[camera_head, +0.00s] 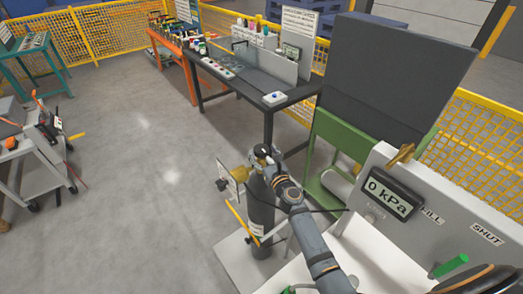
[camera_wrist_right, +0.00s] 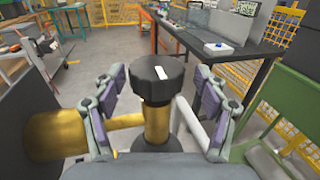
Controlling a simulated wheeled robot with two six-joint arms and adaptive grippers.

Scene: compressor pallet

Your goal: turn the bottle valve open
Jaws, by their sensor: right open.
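The gas bottle (camera_head: 261,212) is a dark upright cylinder in a stand with a yellow bar. Its valve is a black knob with a white mark (camera_wrist_right: 157,80) on a brass stem (camera_wrist_right: 157,122), seen in the right wrist view. My right gripper (camera_head: 266,158) is at the top of the bottle and partly hides the valve in the head view. In the wrist view the fingers of my right gripper (camera_wrist_right: 160,95) are spread, one on each side of the knob, with gaps visible between. My left gripper is not in view.
A grey panel (camera_head: 375,240) at right carries a display reading 0 kPa (camera_head: 390,193), a brass lever (camera_head: 402,155), a green handle (camera_head: 450,265) and FILL and SHUT labels. A green stand (camera_head: 335,140) is behind the bottle. A dark workbench (camera_head: 250,88) stands further back. Open floor lies left.

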